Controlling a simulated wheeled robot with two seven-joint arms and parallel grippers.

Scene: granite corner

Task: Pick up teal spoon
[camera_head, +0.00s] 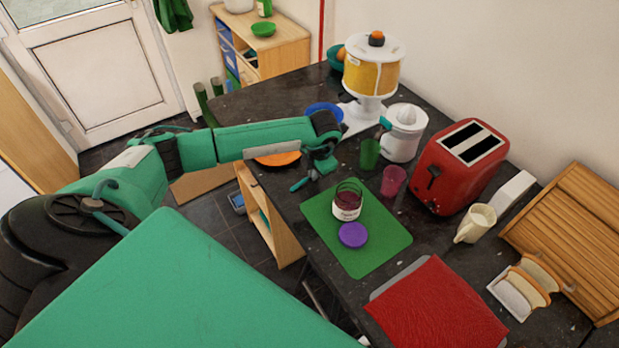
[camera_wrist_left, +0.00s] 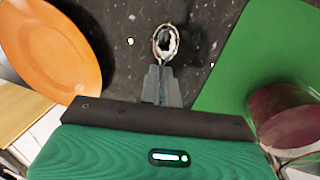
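The teal spoon (camera_head: 299,185) is small in the head view, by the front edge of the dark counter between the orange plate and the green mat. In the left wrist view its shiny metal bowl (camera_wrist_left: 166,42) sticks out just beyond my fingertips, and its handle is hidden by the fingers. My left gripper (camera_head: 314,174) points down over the spoon. In the wrist view its two grey fingers (camera_wrist_left: 162,80) are close together around the spoon's neck, shut on it. I cannot tell whether the spoon still touches the counter. My right gripper is out of view.
The orange plate (camera_wrist_left: 50,45) lies left of the fingers, and the green mat (camera_head: 385,243) lies right, bearing a jar (camera_head: 347,203) and purple lid (camera_head: 353,235). A green cup (camera_head: 370,153), pink cup (camera_head: 393,180), juicer (camera_head: 404,135) and red toaster (camera_head: 459,167) stand beyond.

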